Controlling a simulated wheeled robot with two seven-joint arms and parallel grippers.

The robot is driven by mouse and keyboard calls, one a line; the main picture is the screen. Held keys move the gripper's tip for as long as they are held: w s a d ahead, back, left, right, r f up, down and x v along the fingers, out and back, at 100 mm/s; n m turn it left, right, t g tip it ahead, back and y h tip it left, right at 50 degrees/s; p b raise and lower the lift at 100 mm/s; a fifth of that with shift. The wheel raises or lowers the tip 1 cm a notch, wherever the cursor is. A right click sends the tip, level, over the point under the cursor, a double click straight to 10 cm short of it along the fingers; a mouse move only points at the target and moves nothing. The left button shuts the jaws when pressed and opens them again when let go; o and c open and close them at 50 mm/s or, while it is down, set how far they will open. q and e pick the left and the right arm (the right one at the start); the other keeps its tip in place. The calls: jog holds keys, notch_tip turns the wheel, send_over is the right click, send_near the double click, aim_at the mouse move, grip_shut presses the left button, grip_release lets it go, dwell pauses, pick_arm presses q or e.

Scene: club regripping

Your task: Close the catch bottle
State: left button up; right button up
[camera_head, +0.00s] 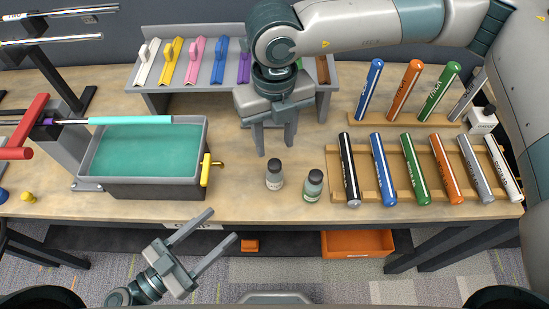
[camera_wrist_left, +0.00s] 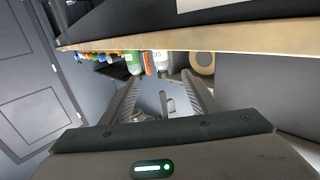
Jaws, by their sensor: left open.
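Two small bottles stand upright near the front of the bench in the head view: a greyish one (camera_head: 274,178) and a green one (camera_head: 313,188). Both have dark tops, and I cannot tell which is the catch bottle or how tightly they are capped. My right gripper (camera_head: 274,150) points down behind and above the greyish bottle, its fingers apart with nothing between them. My left gripper (camera_head: 224,224) is open and empty in front of the bench's front edge. In the left wrist view its open fingers (camera_wrist_left: 160,85) point toward the underside of a bench edge.
A tank (camera_head: 140,188) with teal liquid and a yellow valve (camera_head: 206,170) stands left of the bottles. Racks of coloured grips (camera_head: 400,165) fill the right side. An orange bin (camera_head: 357,243) is under the bench.

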jog(key=shift+w, duration=0.35)
jog(key=shift+s+r, duration=0.1)
jog(key=shift+s, duration=0.25)
jog(key=shift+w, duration=0.2)
pick_arm(q)
send_near(268, 182)
jog(key=x, duration=1)
jog(key=shift+d+r, duration=0.1)
jog(key=shift+r, duration=0.1)
grip_shut()
pick_arm(e)
jog(key=shift+s+n, duration=0.1)
jog(key=shift+n, duration=0.2)
